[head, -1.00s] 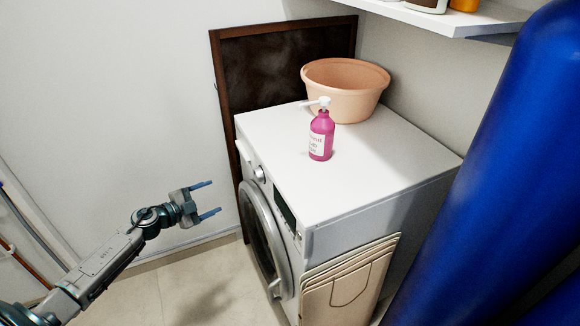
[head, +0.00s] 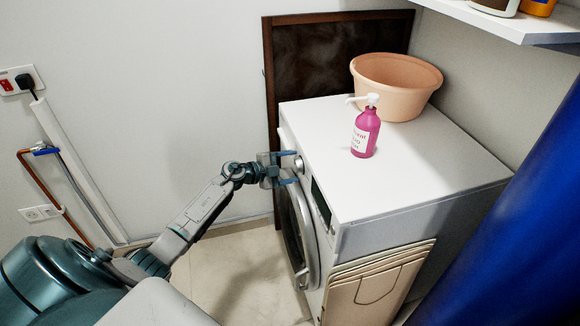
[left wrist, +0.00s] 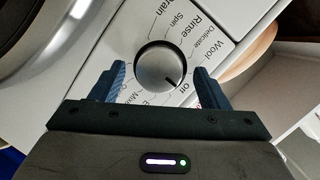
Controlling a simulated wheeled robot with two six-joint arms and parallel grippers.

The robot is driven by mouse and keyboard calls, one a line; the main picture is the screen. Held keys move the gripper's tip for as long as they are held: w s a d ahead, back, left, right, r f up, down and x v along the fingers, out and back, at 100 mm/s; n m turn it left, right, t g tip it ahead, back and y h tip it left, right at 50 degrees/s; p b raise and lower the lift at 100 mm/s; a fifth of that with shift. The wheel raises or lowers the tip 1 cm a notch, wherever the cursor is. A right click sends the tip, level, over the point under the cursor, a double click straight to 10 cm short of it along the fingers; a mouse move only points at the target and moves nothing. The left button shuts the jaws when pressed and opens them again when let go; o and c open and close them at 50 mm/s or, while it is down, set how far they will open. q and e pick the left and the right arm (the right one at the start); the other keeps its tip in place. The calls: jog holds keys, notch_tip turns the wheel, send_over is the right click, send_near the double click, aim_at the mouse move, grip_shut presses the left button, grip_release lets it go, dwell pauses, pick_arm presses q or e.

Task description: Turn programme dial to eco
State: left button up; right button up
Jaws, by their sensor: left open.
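The programme dial (head: 298,164) is on the front of the white washing machine (head: 400,160). In the left wrist view the dial (left wrist: 158,66) is a round silver knob, its mark pointing down and right towards "Off". Labels around it include "Rinse", "Spin", "Delicate" and "Wool". Below it, a label starting with "E" is partly hidden by my gripper, so I cannot read it fully. My left gripper (head: 294,167) is open, its blue fingers (left wrist: 158,72) on either side of the dial's lower half. I cannot tell whether they touch it. My right gripper is not in view.
A pink pump bottle (head: 365,135) and a peach basin (head: 396,85) stand on the machine's top. A folded beige item (head: 370,290) leans against its side. A dark framed board (head: 335,60) stands behind. A large blue shape (head: 500,260) fills the right side.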

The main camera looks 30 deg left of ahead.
pick_arm(q)
jog(key=shift+w, duration=0.1)
jog(key=c, duration=1)
